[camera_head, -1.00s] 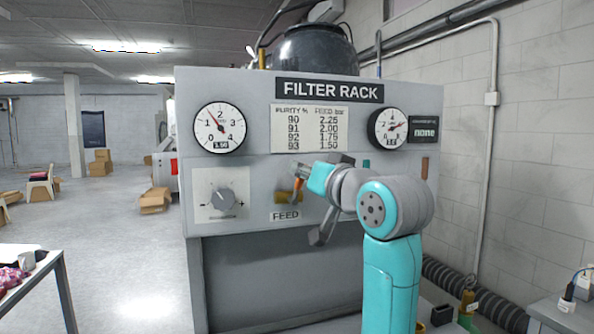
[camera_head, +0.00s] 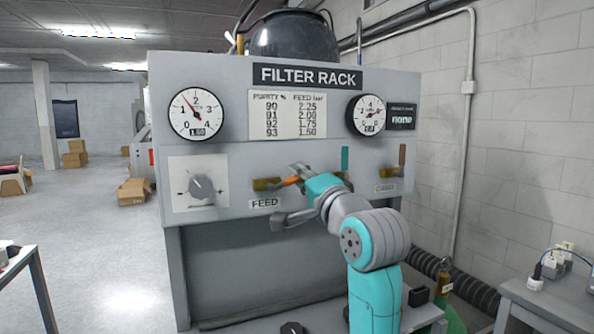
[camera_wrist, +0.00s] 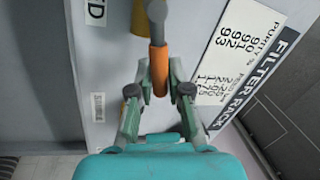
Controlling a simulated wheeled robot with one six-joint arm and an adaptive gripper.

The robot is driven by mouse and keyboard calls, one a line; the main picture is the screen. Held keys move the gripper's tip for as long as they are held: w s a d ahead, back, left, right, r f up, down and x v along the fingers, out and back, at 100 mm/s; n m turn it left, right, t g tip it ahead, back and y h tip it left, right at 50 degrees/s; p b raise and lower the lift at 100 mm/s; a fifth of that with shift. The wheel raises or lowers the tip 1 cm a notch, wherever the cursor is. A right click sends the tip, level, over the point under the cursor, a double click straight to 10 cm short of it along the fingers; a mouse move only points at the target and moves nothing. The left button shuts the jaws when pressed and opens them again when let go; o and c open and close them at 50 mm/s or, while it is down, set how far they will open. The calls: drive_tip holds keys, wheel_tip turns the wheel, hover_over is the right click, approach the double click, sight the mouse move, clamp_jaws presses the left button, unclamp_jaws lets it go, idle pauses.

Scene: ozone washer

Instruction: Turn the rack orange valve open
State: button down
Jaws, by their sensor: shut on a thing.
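The orange valve handle (camera_head: 291,181) is on the front of the filter rack, joined to a brass valve body (camera_head: 266,184) above the FEED label. The handle points right from the body, close to level and tilted slightly up. My gripper (camera_head: 300,177) comes from the right and is shut on the handle. In the wrist view the orange handle (camera_wrist: 158,68) lies between the two fingers of my gripper (camera_wrist: 158,80), with its grey stem (camera_wrist: 156,12) reaching up to the brass part (camera_wrist: 138,15). My gripper hides part of the handle's far end.
A grey dial knob (camera_head: 202,188) is left of the valve. Upright teal (camera_head: 345,160) and brown (camera_head: 402,156) handles stand to the right. Two gauges (camera_head: 196,114) (camera_head: 366,115) flank a purity chart (camera_head: 288,115). A side table (camera_head: 560,300) stands at the right.

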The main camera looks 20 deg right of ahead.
drive_tip(key=shift+d+f+m+h, duration=0.1)
drive_tip(key=shift+f+m+h, duration=0.3)
drive_tip(key=shift+m, duration=0.65)
drive_tip(key=shift+d+f+m+h, duration=0.1)
drive_tip(key=shift+f+m, duration=0.45)
drive_tip(key=shift+m, duration=0.5)
drive_tip(key=c, duration=1.1)
unclamp_jaws()
drive_tip(key=s, duration=0.4)
drive_tip(key=s+f, duration=0.1)
drive_tip(key=s, duration=0.3)
drive_tip(key=s+f, duration=0.1)
drive_tip(key=s, duration=0.2)
drive_tip(key=shift+s+f, duration=0.2)
drive_tip(key=shift+s, duration=0.2)
